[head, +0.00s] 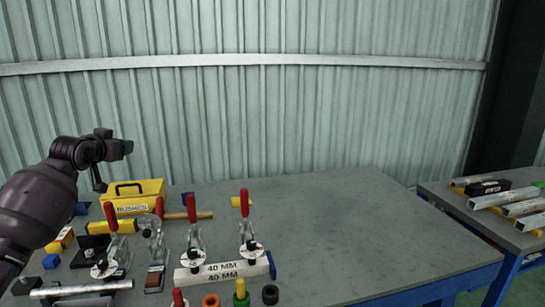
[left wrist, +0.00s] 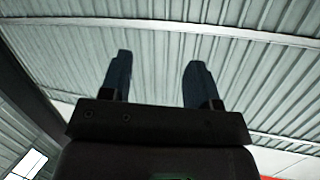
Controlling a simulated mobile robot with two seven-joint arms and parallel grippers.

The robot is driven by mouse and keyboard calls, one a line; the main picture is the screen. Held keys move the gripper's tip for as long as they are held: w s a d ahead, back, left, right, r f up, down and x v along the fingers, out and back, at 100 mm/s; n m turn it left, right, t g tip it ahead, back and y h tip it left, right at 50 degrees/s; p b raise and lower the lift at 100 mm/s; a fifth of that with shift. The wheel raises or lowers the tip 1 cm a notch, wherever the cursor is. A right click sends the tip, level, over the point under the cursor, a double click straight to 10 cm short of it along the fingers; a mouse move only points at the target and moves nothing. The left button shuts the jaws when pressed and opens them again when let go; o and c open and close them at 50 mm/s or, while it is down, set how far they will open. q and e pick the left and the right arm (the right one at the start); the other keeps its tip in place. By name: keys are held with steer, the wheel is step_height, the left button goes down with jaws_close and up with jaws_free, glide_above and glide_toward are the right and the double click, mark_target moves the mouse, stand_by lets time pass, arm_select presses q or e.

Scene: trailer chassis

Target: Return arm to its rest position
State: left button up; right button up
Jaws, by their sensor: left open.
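My left arm comes in from the left in the head view, raised above the left end of the grey workbench (head: 330,215). Its gripper (head: 128,147) is above the yellow toolbox, in front of the corrugated wall. In the left wrist view the two dark fingers of the left gripper (left wrist: 155,85) stand apart with nothing between them, and only wall shows behind. My right gripper is not in view.
Below the arm are a yellow toolbox (head: 135,207), several red-handled clamps (head: 194,235), white "40 MM" bars (head: 225,271) and small colored parts. The bench's right half is clear. A second table (head: 450,205) at right holds metal bars (head: 505,197).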

arm_select(q)
steer(key=s+d+f+m+b, duration=0.1)
steer(key=s+d+f, duration=0.35)
steer(key=f, duration=0.45)
steer(key=s+d+f+m+h+b, duration=0.1)
steer(key=s+d+f, duration=0.4)
steer(key=f, duration=0.4)
steer(key=s+d+f+m, duration=0.1)
steer(key=s+d+f, duration=0.2)
steer(key=s+f, duration=0.4)
steer(key=s+d+f+n+g+b, duration=0.1)
steer(key=s+f+n+g, duration=0.1)
steer(key=s+f, duration=1.1)
steer(key=s+d+f+n+g+y+b, duration=0.1)
steer(key=s+d+f+n+g+b, duration=0.1)
steer(key=s+f, duration=1.1)
steer(key=s, duration=0.6)
steer(key=shift+s+f+g+y, duration=0.25)
steer(key=shift+s+g+y, duration=0.05)
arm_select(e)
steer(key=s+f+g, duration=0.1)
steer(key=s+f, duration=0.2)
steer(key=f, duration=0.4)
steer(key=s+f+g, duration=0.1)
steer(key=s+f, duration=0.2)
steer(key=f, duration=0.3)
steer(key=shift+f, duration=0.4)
